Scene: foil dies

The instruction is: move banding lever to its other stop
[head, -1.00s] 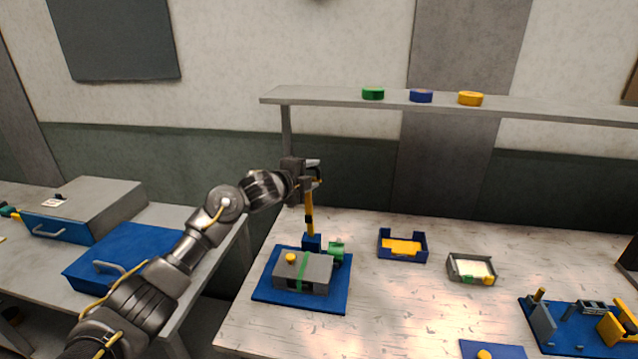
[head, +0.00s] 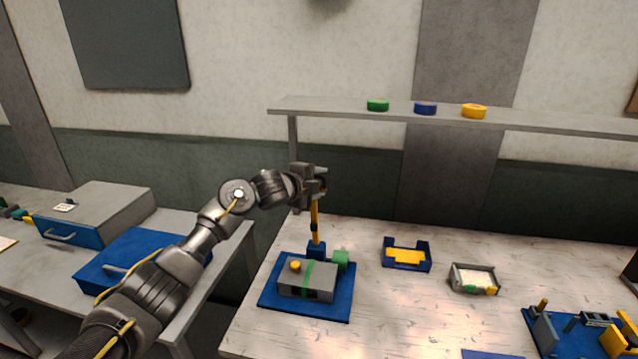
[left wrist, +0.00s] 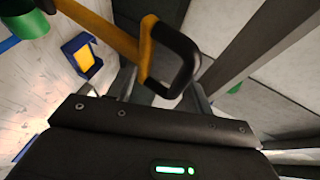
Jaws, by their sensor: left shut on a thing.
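The banding lever (head: 314,218) is a yellow bar that stands nearly upright from a blue pivot block at the back of a grey machine (head: 306,280) on a blue base plate. A green band runs over the machine, and a green part sits beside the pivot. My left gripper (head: 318,182) is at the lever's top end and shut on it. In the left wrist view the yellow lever (left wrist: 110,32) ends in a black loop-like handle (left wrist: 175,60) between the fingers. My right gripper is not in view.
A shelf (head: 350,108) with green, blue and yellow rolls runs behind the lever. To the right on the bench are a blue tray (head: 407,268) with a yellow piece, a grey tray (head: 474,292) and a blue fixture (head: 580,335). A side table with a drawer box (head: 95,212) stands left.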

